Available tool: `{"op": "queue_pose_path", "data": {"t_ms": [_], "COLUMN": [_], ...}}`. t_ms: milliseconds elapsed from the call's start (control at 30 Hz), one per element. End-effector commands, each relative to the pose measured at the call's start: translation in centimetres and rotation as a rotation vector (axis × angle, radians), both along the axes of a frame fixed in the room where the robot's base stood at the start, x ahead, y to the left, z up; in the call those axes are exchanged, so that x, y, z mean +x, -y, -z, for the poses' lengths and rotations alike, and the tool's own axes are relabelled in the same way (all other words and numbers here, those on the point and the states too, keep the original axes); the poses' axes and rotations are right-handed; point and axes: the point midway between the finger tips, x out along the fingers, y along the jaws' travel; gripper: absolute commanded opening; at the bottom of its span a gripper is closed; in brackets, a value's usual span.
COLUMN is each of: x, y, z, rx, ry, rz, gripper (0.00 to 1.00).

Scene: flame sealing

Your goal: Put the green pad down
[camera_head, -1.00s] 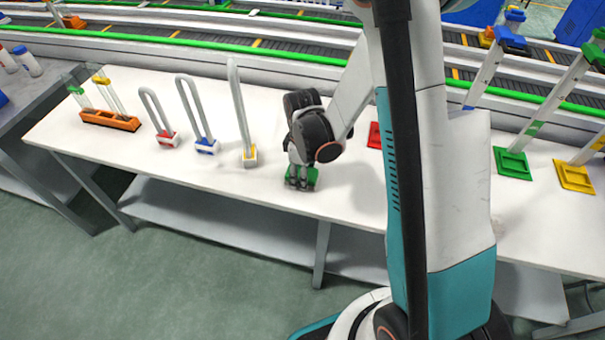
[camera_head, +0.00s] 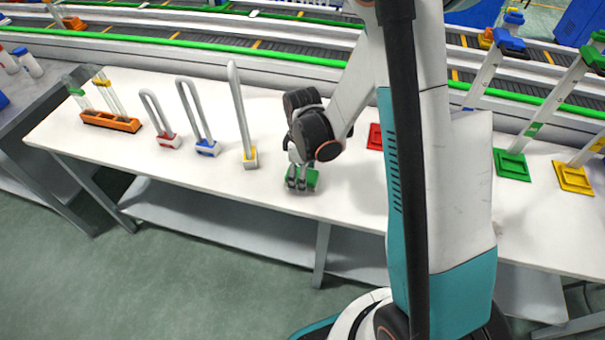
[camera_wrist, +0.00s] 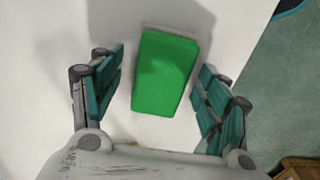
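The green pad (camera_head: 312,179) is at the front edge area of the white table, right under my gripper (camera_head: 297,180) in the head view. In the wrist view the green pad (camera_wrist: 165,73) lies between the two fingers of my gripper (camera_wrist: 160,66). The fingers are spread, with a gap on each side of the pad, so the gripper is open and not touching it there. The pad appears over the white table top, near its edge. The fingers hide part of it in the head view.
On the white table (camera_head: 265,197), an orange rack (camera_head: 110,122) holds clear tubes at the left. Looped stands with red (camera_head: 169,141), blue (camera_head: 207,148) and yellow (camera_head: 250,159) bases stand left of my gripper. Green (camera_head: 512,164) and yellow (camera_head: 573,178) stands are at the right.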

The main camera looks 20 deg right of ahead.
Motion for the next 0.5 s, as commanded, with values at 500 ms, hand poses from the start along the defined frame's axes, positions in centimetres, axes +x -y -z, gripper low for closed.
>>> {"op": "queue_pose_path", "data": {"t_ms": [500], "x": [0.0], "y": [0.0], "z": [-10.3], "rx": [0.0], "ry": [0.0], "rz": [0.0], "gripper": [0.69]}}
